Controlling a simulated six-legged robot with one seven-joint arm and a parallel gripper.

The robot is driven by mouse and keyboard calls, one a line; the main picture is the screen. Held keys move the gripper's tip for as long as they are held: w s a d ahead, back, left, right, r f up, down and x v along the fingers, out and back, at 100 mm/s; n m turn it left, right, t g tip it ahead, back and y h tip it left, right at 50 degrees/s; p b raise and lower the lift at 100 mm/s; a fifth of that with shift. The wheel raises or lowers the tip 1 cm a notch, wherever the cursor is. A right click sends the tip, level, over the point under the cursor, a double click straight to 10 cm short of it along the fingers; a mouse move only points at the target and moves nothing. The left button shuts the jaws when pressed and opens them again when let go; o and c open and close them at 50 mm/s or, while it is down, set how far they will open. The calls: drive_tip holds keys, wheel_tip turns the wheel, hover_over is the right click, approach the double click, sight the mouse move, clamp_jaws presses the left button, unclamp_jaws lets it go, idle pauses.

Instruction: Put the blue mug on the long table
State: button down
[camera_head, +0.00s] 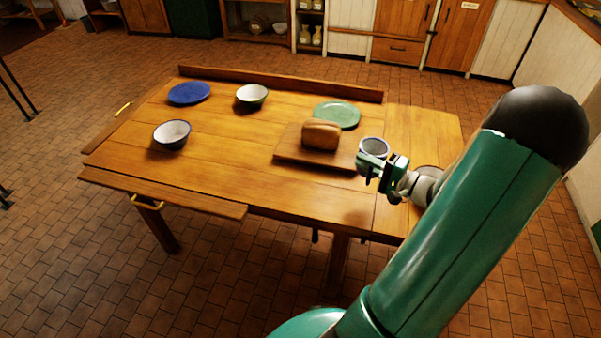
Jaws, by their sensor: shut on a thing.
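The long table (225,150) is a wooden table in the middle of the view. The blue mug (374,146) has a pale inside and a dark blue rim, and looks upright. It is over the right part of the table, beside the right end of a cutting board. My gripper (370,166) is shut on the mug from the near side and hides much of its lower body. I cannot tell whether the mug's base touches the table or hangs just above it.
A loaf (321,135) lies on the cutting board (285,153). A green plate (337,114), a blue plate (189,93) and two bowls, one far (251,95) and one near (172,134), stand on the table. A raised ledge (280,83) runs along the back. The table's right end has bare room.

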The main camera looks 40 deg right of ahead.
drive_tip(key=shift+w+a+f, duration=1.35)
drive_tip(key=shift+a+f, duration=0.15)
drive_tip(key=shift+f, duration=0.55)
drive_tip(key=shift+w+a+f, duration=1.4)
drive_tip(key=shift+a+f, duration=0.1)
drive_tip(key=shift+f, duration=0.5)
drive_tip(key=shift+w+a+f, duration=1.35)
drive_tip(key=shift+a+f, duration=0.15)
drive_tip(key=shift+f, duration=0.55)
drive_tip(key=shift+f, duration=0.2)
drive_tip(key=c, duration=1.5)
unclamp_jaws()
drive_tip(key=shift+r, duration=0.1)
